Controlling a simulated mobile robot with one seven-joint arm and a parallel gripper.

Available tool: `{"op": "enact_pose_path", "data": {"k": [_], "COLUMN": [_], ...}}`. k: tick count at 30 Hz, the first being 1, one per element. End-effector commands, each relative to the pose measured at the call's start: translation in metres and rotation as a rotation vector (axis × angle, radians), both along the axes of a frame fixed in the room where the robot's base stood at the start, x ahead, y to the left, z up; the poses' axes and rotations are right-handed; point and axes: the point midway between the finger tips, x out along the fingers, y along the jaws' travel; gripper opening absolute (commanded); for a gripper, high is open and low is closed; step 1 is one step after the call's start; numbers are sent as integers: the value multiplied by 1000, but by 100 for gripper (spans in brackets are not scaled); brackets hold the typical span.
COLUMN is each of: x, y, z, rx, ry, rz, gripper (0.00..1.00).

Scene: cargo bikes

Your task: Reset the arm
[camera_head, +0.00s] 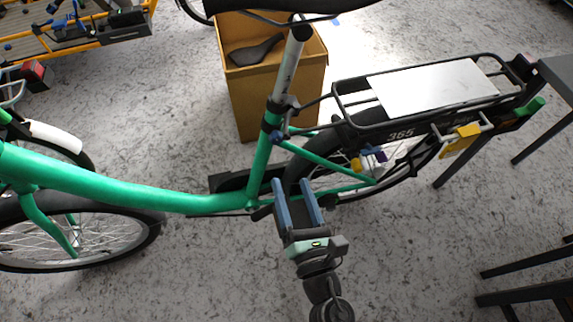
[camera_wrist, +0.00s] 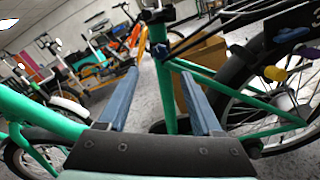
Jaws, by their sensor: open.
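My gripper (camera_head: 296,189) is open and empty, its two blue-grey fingers apart, in front of the green bike's frame near the seat tube in the head view. It also shows in the wrist view (camera_wrist: 160,95), with a green tube seen between the fingers. My arm reaches up from the bottom of the head view. The green bike (camera_head: 120,189) stands across the head view. Its rear rack (camera_head: 345,97) carries a pale flat plate (camera_head: 433,87). I cannot tell whether the fingers touch the bike.
A brown box (camera_head: 240,95) holding a dark saddle (camera_head: 256,50) stands behind the bike. A yellow item (camera_head: 461,139) hangs beside the rack. Dark table legs (camera_head: 525,259) stand at the right. The floor (camera_head: 200,280) at the lower left of my arm is clear.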

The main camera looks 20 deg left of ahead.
Motion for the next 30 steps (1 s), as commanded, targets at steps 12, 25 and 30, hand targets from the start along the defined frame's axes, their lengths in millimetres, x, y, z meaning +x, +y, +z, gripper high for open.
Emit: {"op": "enact_pose_path", "data": {"k": [12, 25, 30], "x": [-14, -10, 27], "y": [-10, -10, -18], "z": [0, 5, 63], "rx": [0, 13, 190], "ry": [0, -5, -51], "rz": [-1, -8, -92], "gripper": [66, 66, 66]}}
